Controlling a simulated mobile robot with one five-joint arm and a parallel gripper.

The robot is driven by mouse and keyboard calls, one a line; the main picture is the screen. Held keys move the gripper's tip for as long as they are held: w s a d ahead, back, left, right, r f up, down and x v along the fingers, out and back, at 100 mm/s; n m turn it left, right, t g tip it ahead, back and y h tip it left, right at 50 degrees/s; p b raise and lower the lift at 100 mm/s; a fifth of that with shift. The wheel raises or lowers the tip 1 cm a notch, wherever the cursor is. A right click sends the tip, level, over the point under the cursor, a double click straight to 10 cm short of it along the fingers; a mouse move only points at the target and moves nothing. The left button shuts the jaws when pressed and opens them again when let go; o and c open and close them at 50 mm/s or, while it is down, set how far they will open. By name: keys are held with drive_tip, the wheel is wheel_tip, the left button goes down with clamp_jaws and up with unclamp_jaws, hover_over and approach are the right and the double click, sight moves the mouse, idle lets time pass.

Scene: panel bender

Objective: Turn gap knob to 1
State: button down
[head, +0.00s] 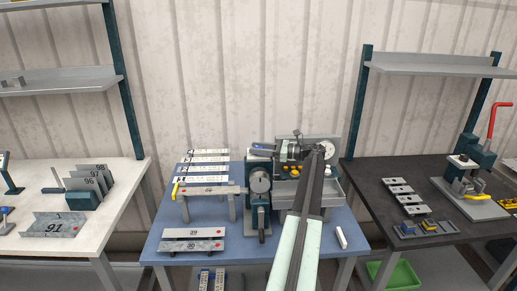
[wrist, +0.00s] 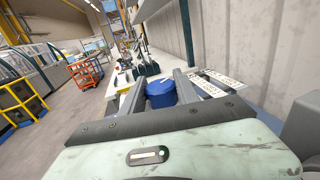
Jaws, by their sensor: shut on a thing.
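A blue round knob (wrist: 160,94) sits between the two grey fingers of my gripper (wrist: 161,84) in the wrist view. The fingers are shut on its sides. A small pale mark shows on the knob's top, but no number can be read there. The bender (head: 258,205) stands on the blue table in the head view, with a round dial on its front. My arm reaches over the table's right half, and its end is at the machine's upper part. In the head view I cannot clearly make out the knob or the fingertips.
Numbered strips (head: 208,165) lie at the back left of the blue table (head: 342,262), with two plates (head: 193,240) in front. A small white block (head: 341,237) lies at the right. A pale table (head: 20,262) and a dark table (head: 360,190) flank it. A corrugated wall is behind.

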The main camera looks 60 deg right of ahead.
drive_tip(key=shift+d+r, duration=0.15)
drive_tip(key=c, duration=0.9)
unclamp_jaws()
drive_tip(key=shift+s, duration=0.1)
drive_tip(key=v, duration=0.7)
drive_tip(key=shift+s, duration=0.35)
